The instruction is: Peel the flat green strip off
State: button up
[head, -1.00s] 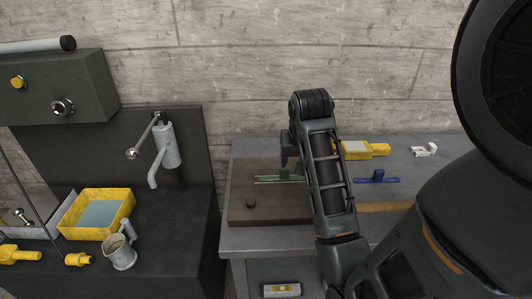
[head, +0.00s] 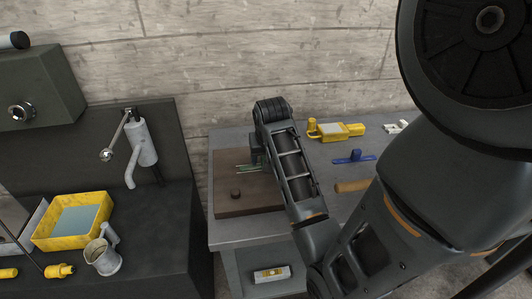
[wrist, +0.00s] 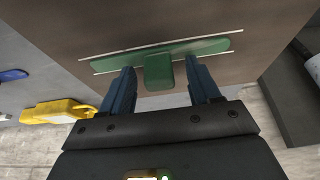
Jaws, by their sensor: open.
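The flat green strip (wrist: 205,47) lies on the brown board (wrist: 110,24), between two thin pale lines. A raised green tab (wrist: 158,72) stands at the strip's middle, on the near side in the wrist view. My gripper (wrist: 159,68) is open, with one dark finger on each side of the tab and visible gaps between. In the head view my gripper (head: 257,152) is low over the board, and only part of the green strip (head: 246,168) shows beside it. The tab is mostly hidden there by my gripper.
Right of my arm are a blue tabbed strip (head: 354,157), a yellow tool (head: 335,130) and a wooden bar (head: 352,186). The sink counter with a yellow basin (head: 72,222) is left, across a gap.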

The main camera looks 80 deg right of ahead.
jog(key=shift+c, duration=0.4)
jog(key=c, duration=0.9)
